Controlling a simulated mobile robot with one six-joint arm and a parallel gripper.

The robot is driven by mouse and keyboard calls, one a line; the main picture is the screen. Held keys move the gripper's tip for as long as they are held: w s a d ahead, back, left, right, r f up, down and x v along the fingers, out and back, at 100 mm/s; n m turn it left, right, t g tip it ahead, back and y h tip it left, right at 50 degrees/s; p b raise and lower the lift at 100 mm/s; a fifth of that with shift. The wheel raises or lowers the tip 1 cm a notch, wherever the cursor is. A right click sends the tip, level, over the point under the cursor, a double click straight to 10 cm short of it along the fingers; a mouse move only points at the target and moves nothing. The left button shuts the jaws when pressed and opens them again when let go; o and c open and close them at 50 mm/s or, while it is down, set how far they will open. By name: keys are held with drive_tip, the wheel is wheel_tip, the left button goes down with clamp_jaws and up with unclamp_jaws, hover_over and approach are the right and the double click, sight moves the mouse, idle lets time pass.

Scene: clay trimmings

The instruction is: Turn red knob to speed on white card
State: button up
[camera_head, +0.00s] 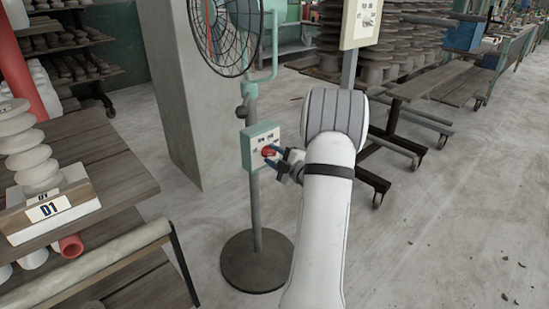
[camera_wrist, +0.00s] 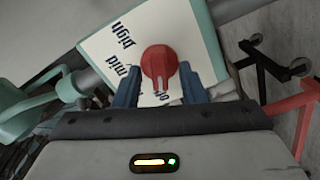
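A red knob (camera_head: 269,151) sits on the front of a green-edged control box (camera_head: 248,150) on the fan's pole. In the wrist view the red knob (camera_wrist: 160,64) is on a white face with the words "high" and "mid" and a partly hidden third word. Where the knob points is hard to tell. My gripper (camera_head: 275,154) is at the box. In the wrist view its blue fingers (camera_wrist: 159,80) stand apart on either side of the knob, with narrow gaps showing. A white card (camera_head: 364,18) on a post is at top right; its markings are too small to read.
The fan (camera_head: 225,30) stands above the box on a round dark base (camera_head: 257,262). A wooden table (camera_head: 85,170) with a "D1" label (camera_head: 48,208) is at left. A wheeled bench (camera_head: 425,85) is at right. Open floor lies at lower right.

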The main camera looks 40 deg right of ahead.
clamp_jaws()
idle(0.3)
drive_tip(key=shift+m, duration=0.4)
drive_tip(key=m+p, duration=0.2)
drive_tip(key=m, duration=0.1)
drive_tip(key=shift+r+m, duration=0.1)
drive_tip(key=shift+m, duration=0.3)
drive_tip(key=shift+m+p, duration=1.15)
drive_tip(key=shift+m, duration=0.95)
unclamp_jaws()
drive_tip(key=shift+d, duration=0.1)
